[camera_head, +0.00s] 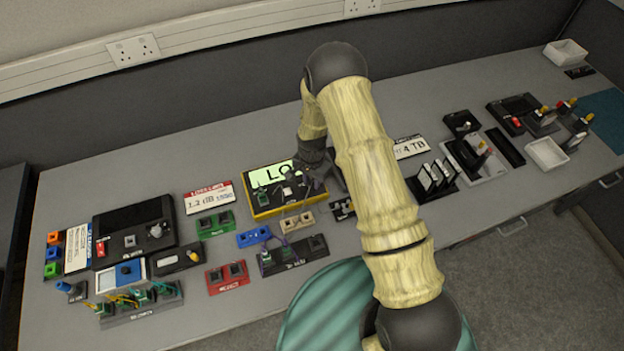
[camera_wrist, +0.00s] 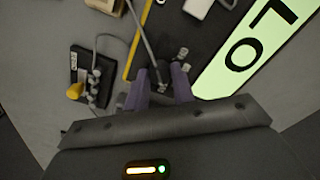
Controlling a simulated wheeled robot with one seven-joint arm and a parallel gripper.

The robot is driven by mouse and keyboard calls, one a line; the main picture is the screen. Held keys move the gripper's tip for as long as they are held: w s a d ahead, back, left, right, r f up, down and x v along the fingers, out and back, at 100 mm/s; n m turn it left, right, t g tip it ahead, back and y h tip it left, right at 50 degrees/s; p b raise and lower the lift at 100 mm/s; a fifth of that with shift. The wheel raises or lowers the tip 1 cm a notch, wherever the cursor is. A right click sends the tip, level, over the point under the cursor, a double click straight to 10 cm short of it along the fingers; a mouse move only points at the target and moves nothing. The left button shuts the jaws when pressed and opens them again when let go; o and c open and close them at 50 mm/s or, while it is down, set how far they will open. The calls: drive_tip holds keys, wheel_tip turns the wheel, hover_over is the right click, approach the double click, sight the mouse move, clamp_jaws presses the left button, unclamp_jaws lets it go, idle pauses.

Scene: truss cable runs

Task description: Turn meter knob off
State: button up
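The meter (camera_head: 262,212) is a yellow-edged black box with a lit green display (camera_head: 270,175) reading "LO". In the wrist view its black face (camera_wrist: 178,28) and display (camera_wrist: 250,50) fill the upper right. A pale block (camera_head: 287,191) sits on its face, with a pale part also at the top of the wrist view (camera_wrist: 198,8); I cannot tell whether either is the knob. My gripper (camera_head: 315,183) is at the meter's right end. Small metallic pieces (camera_wrist: 183,53) lie close to the right fingertip.
A grey cable (camera_wrist: 146,45) runs across the meter's edge toward the fingers. A small black block with a yellow knob (camera_wrist: 75,90) stands left in the wrist view. Red (camera_head: 228,277), green (camera_head: 215,224) and blue (camera_head: 254,236) socket blocks crowd the desk in front and left.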

drive_tip(key=shift+n+b, duration=0.3)
drive_tip(key=shift+n, duration=0.1)
drive_tip(key=shift+f+n+b, duration=0.1)
drive_tip(key=shift+n+b, duration=0.75)
drive_tip(key=shift+n, duration=0.35)
drive_tip(key=n+b, duration=0.1)
drive_tip(key=n, duration=0.2)
drive_tip(key=shift+b, duration=0.4)
drive_tip(key=n+b, duration=0.1)
drive_tip(key=n, duration=0.3)
drive_tip(key=n+b, duration=0.1)
drive_tip(key=n, duration=0.2)
drive_tip(key=shift+n, duration=0.4)
drive_tip(key=n, duration=0.5)
drive_tip(key=shift+b, duration=0.3)
drive_tip(key=n, duration=0.5)
